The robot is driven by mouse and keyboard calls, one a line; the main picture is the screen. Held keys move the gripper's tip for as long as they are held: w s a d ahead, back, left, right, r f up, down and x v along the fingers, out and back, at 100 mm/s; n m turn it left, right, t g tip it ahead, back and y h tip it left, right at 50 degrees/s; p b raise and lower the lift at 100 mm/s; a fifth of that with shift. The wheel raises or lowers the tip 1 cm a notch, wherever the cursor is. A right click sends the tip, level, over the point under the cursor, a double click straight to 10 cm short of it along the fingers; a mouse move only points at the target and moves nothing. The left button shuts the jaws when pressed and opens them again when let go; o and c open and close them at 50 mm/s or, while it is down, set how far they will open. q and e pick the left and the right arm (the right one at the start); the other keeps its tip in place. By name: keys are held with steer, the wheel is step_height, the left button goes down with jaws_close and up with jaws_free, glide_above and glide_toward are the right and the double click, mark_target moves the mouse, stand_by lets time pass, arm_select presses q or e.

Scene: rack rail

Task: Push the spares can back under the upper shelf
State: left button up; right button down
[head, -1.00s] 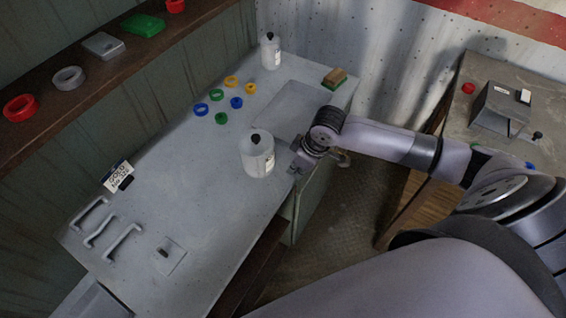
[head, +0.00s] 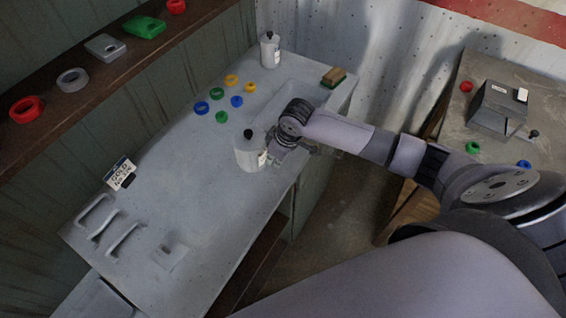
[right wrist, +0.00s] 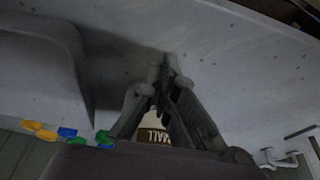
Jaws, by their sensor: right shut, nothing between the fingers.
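A white can (head: 250,154) with a black knob on top and a label on its side stands upright on the grey bench (head: 190,205). My right gripper (head: 275,157) is shut and empty, low at the can's right side; whether it touches the can is hard to tell. In the right wrist view, the shut fingers (right wrist: 165,70) show, with part of a white and brown label (right wrist: 153,134) behind them. A similar white can (head: 270,52) stands at the far end of the bench. The brown upper shelf (head: 88,90) runs along the left wall. My left gripper is not in view.
Several coloured rings (head: 222,116) lie beyond the near can. A small sign (head: 120,173) stands at the bench's left edge, and grey handles (head: 125,240) lie nearer. A brush (head: 333,77) lies at the far right corner. The bench between can and shelf side is clear.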

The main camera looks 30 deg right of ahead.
mark_target(215, 139)
steer(key=w+a+b, duration=0.1)
steer(key=w+a, duration=0.1)
steer(key=w, duration=0.1)
steer(key=w+a, duration=0.2)
steer(key=w, duration=0.1)
steer(key=w+a+b, duration=0.1)
steer(key=w+a, duration=0.1)
steer(key=w, duration=0.1)
steer(key=shift+w+a+f+b, duration=0.1)
steer(key=shift+w+a+b, duration=0.05)
steer(key=shift+w+b, duration=0.2)
steer(key=w+a+b, duration=0.1)
steer(key=w+b, duration=0.1)
steer(key=w+a+b, duration=0.2)
steer(key=w, duration=0.1)
steer(key=w+a+b, duration=0.1)
steer(key=w+b, duration=0.1)
steer(key=shift+w+a, duration=0.6)
steer(key=shift+w, duration=0.1)
steer(key=shift+r, duration=0.2)
